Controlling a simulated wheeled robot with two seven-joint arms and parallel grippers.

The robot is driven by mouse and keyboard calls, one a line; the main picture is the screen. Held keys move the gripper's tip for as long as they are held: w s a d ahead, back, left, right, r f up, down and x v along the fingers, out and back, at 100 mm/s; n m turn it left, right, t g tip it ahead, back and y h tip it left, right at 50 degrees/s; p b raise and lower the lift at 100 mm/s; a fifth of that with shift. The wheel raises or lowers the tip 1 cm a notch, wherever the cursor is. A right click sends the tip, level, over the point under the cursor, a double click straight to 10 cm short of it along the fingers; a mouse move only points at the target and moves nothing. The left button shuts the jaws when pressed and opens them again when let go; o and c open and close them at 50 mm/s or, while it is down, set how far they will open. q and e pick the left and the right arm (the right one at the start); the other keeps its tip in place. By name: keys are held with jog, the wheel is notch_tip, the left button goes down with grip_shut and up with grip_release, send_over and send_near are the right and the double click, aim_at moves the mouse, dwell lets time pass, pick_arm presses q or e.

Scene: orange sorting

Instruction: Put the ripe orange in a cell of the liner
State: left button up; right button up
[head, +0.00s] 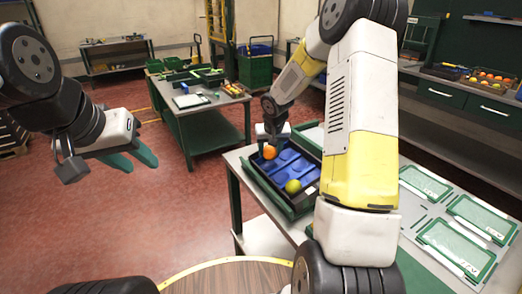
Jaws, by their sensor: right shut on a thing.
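The ripe orange (270,153) is in my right gripper (270,147), at the far-left end of the blue liner (288,162). The gripper is shut on it from above. I cannot tell whether the orange touches the liner. The liner lies in a dark crate (262,187) on the table. A yellow-green orange (293,186) sits in a near cell of the liner. My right arm hides the crate's right side. My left gripper (132,161) hangs over the floor at the left, its green fingers apart and empty.
The grey table (409,234) holds several green-framed trays (456,247) at the right. A second workbench (205,100) with tools stands behind, left of centre. A round wooden surface (225,280) is at the bottom.

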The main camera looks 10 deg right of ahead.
aim_at(270, 157)
jog(key=shift+f, duration=1.75)
jog(key=o, duration=1.4)
jog(key=s+f+v, duration=0.1)
jog(key=s+v, duration=0.1)
jog(key=v, duration=1.8)
jog(key=s+a+r, duration=0.1)
jog(key=s+r, duration=0.2)
jog(key=s, duration=0.4)
jog(key=s+a+r+t+y, duration=0.1)
jog(key=s+a+r, duration=0.1)
jog(key=s, duration=0.6)
jog(key=s+a+r+n+y, duration=0.1)
jog(key=s+r, duration=0.3)
jog(key=s, duration=0.4)
jog(key=shift+a+t, duration=0.25)
jog(key=shift+t, duration=0.05)
jog(key=shift+s, duration=0.15)
